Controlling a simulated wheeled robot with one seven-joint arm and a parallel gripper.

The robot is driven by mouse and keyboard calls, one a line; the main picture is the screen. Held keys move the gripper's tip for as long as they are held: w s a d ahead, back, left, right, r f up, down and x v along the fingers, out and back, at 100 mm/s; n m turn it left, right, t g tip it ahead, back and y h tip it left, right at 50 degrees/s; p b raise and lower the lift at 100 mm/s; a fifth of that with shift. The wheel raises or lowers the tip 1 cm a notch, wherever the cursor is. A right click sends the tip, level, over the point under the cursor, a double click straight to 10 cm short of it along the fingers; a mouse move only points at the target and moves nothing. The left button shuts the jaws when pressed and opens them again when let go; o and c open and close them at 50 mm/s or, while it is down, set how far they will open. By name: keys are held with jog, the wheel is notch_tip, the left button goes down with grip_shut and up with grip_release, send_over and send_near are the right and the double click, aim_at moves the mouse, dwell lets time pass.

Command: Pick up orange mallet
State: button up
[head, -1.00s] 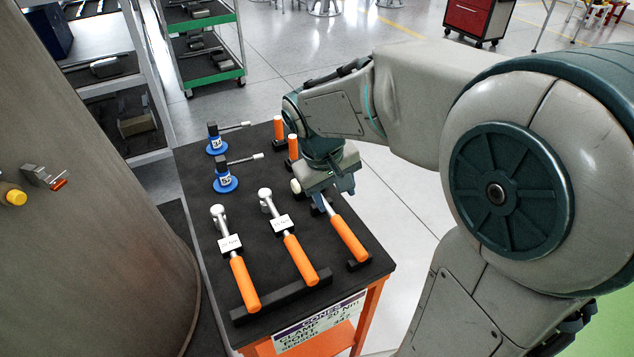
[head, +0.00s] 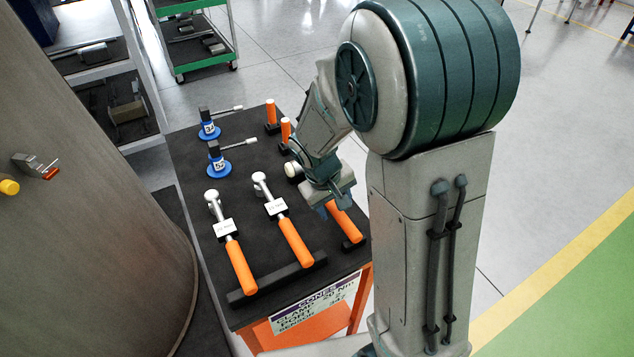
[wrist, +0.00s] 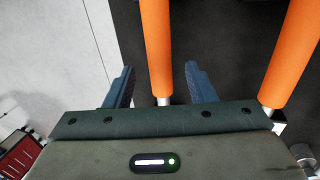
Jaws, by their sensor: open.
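The orange mallet (head: 346,222) lies at the right side of the black-topped cart, its handle toward the front edge and its pale head (head: 292,170) showing farther back. My gripper (head: 331,208) is over its middle and hides part of it. In the wrist view the mallet's orange handle (wrist: 157,45) and thin metal shaft run between the two blue fingers of my open gripper (wrist: 160,78). The fingers stand apart on either side, with gaps visible. Whether the fingertips are down at the shaft's height cannot be told.
Two torque wrenches with orange handles (head: 295,243) (head: 240,267) lie left of the mallet; one handle also shows in the wrist view (wrist: 292,55). Blue-based tools (head: 218,165) and small upright orange handles (head: 271,112) stand at the back. A curved brown wall (head: 90,220) bounds the left.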

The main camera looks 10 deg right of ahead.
jog(key=shift+x, duration=1.15)
grip_shut()
jog(key=shift+r, duration=0.15)
